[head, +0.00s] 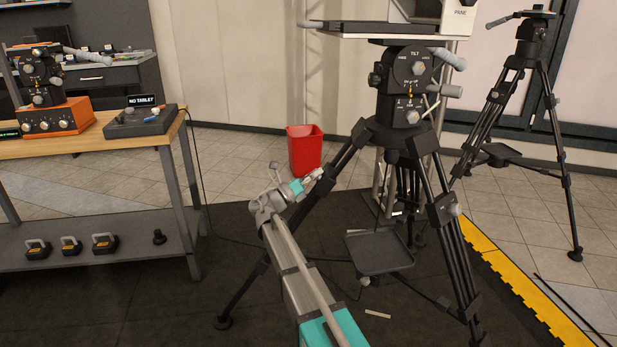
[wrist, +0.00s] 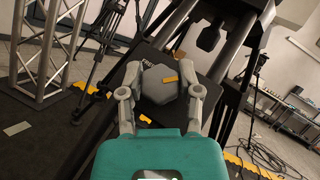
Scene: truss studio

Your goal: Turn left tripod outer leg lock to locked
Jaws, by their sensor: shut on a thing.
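The near black tripod (head: 405,120) stands at the centre right of the head view with its legs spread. My gripper (head: 314,180) reaches its left leg (head: 345,160) at about mid-height. In the wrist view, my gripper (wrist: 161,93) is shut on a grey faceted lock knob (wrist: 158,82), one finger on each side. An orange pointer mark (wrist: 171,79) on the knob lies nearly level, tilted slightly. In the head view the knob is mostly hidden by my gripper. I cannot read a lock label.
A red bin (head: 304,150) stands behind my gripper. A wooden-topped workbench (head: 90,137) with equipment is at the left. A black tray (head: 378,254) sits between the tripod legs. A second tripod (head: 525,80) stands at the right. A yellow edge strip (head: 510,285) borders the dark mat.

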